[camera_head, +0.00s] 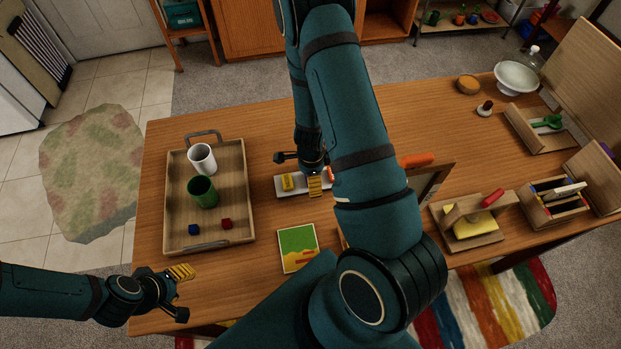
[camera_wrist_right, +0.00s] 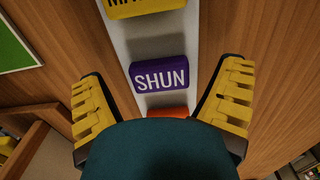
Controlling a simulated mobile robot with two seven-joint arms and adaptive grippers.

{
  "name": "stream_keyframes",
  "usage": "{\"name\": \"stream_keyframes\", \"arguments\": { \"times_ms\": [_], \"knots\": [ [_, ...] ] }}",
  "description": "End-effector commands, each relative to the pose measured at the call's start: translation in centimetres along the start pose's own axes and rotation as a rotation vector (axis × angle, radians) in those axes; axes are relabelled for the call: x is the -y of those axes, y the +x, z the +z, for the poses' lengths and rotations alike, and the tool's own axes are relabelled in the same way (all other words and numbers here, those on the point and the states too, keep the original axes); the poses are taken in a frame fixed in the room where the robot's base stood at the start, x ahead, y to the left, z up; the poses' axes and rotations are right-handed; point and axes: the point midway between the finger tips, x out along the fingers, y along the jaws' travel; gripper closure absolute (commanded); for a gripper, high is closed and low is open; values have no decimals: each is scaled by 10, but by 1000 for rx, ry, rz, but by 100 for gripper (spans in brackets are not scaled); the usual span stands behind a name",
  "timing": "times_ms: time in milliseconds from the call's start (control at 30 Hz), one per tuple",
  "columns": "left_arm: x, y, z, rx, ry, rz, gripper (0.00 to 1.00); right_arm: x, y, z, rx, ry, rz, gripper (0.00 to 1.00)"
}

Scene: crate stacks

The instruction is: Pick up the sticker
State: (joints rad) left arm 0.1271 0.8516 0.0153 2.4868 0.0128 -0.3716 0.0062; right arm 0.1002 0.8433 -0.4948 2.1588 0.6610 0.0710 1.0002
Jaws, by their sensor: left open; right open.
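No item is clearly marked as the sticker. A purple block (camera_wrist_right: 160,76) lettered SHUN lies on a white strip (camera_wrist_right: 120,42) in the right wrist view. A yellow lettered block (camera_wrist_right: 143,6) and an orange block (camera_wrist_right: 168,111) lie on either side of it. In the head view the white strip (camera_head: 281,193) carries a yellow block (camera_head: 287,183); my right gripper hides its middle. My right gripper (camera_head: 299,172) is open above the strip, its fingers (camera_wrist_right: 163,75) on either side of the purple block without visible contact. My left gripper (camera_head: 180,292) is open and empty at the table's front left.
A wooden tray (camera_head: 240,165) holds a white cup (camera_head: 202,158), a green cup (camera_head: 203,192) and small red and blue cubes. A green picture card (camera_head: 298,240) lies in front of the strip.

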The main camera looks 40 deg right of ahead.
Motion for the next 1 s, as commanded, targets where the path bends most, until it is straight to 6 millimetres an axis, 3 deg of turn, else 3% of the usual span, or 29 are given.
{"name": "stream_keyframes", "arguments": {
  "times_ms": [133,200,333,733,1000],
  "knots": [
    [0,-1,0,0,0,0,53,0,-1,0,0,0,-1,8],
    [0,-1,0,0,0,0,53,0,-1,0,0,0,-1,27],
    [0,-1,0,0,0,0,53,0,-1,0,0,0,-1,55],
    [-1,-2,0,-1,0,0,53,1,-5,0,0,-1,-2,56],
    [-6,-17,-6,-12,-4,-1,53,1,-50,1,0,-2,-4,56]
  ]
}}
